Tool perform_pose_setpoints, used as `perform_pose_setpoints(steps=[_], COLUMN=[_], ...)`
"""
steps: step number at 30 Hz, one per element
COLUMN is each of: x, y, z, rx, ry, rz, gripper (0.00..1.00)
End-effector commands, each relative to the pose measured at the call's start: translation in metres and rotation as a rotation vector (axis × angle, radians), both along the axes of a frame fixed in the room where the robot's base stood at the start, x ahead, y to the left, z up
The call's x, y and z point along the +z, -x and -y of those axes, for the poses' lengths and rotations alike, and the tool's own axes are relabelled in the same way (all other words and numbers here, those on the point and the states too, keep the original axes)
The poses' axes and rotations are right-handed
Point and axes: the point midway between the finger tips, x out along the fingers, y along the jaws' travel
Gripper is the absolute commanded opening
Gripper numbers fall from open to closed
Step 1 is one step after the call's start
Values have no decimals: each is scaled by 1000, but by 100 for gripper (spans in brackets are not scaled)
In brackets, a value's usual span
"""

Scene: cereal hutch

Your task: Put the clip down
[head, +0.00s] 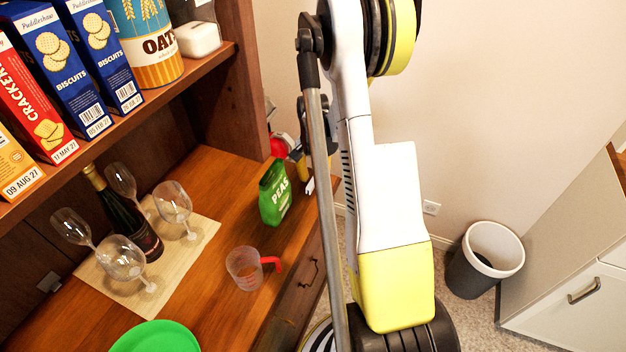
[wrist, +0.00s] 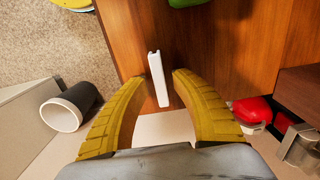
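The clip is a slim white bar (wrist: 158,80) in the wrist view, seen against the brown wood near the end of the hutch counter. My gripper (wrist: 160,80) has two yellow fingers, one on each side of the clip. A gap shows between each finger and the clip, so the fingers stand open around it. Whether the clip rests fully on the wood is hard to tell. In the head view, my arm hides most of the gripper, and a small white piece (head: 309,185) shows beside a yellow finger, behind the green peas bag (head: 275,193).
A measuring cup with a red handle (head: 245,268), a mat (head: 95,280) with glasses and a bottle, and a green plate (head: 157,338) occupy the counter (head: 215,300). A red item (wrist: 252,110) lies right of my gripper. A bin (head: 482,262) stands on the floor.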

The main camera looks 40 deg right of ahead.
Motion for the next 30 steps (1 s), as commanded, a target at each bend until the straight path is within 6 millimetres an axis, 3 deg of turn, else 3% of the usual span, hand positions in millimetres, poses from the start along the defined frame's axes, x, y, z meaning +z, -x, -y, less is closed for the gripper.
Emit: perform_pose_setpoints(steps=[6,12,22,26,30], x=[54,93,115,136,181], y=[1,0,0,-3,-3], z=[0,0,-2,-22,-66], rx=[0,0,8,72,221], ry=[0,0,2,20,62], rz=[0,0,3,30,95], gripper=[31,31,31,31,31])
